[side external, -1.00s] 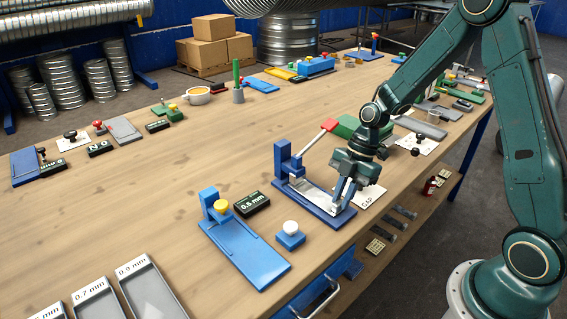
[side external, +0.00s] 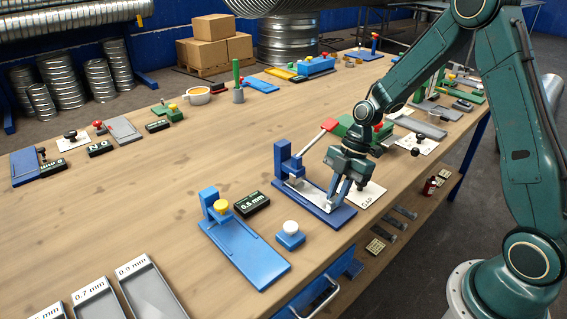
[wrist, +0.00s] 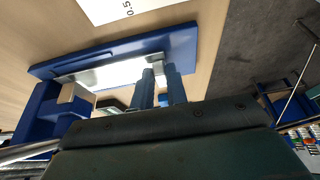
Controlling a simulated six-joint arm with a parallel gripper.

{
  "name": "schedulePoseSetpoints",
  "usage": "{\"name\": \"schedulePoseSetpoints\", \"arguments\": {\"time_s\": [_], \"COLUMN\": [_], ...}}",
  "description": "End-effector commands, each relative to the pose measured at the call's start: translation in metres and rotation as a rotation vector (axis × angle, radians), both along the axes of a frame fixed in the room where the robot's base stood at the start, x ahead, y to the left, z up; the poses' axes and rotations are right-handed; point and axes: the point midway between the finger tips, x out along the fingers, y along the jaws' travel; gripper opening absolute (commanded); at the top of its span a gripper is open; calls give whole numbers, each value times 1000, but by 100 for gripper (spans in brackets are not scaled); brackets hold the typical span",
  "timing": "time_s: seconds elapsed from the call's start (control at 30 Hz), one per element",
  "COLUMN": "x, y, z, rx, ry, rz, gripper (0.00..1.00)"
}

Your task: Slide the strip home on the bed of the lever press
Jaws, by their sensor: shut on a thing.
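The lever press (side external: 283,160) is blue, with an upright at its left end, a red-tipped lever (side external: 328,125) raised to the right, and a long flat bed (side external: 334,218). The strip (side external: 309,191) is a pale metal piece lying along the bed. It also shows in the wrist view (wrist: 112,74), reaching toward the press upright. My gripper (side external: 336,200) is low over the right part of the bed, shut on the strip's near end. In the wrist view my gripper's fingers (wrist: 160,70) stand close together there. The exact grip contact is partly hidden by the fingers.
A white card (side external: 367,195) lies right of the press. A black 0.5 mm block (side external: 252,204), a white-knobbed blue block (side external: 290,236) and another blue fixture (side external: 245,253) stand to the left. A green block and red knob sit behind my wrist.

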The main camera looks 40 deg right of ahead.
Motion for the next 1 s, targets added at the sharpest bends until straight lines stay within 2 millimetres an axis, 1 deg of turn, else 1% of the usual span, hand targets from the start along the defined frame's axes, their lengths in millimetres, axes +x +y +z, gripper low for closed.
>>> {"name": "schedulePoseSetpoints", "arguments": {"time_s": [0.63, 0.67, 0.7, 0.77, 0.8, 0.97, 1.0], "x": [7, 7, 7, 7, 7, 6, 6], "y": [0, 0, 0, 0, 0, 0, 0], "z": [-2, -2, -2, -2, -2, -2, -2], "rx": [0, 0, 0, 0, 0, 0, 0], "ry": [-1, -1, -1, -1, -1, -1, 0], "rz": [1, 1, 1, 1, 0, 0, 0], "gripper": [0, 17, 25, 36, 40, 40, 42]}}
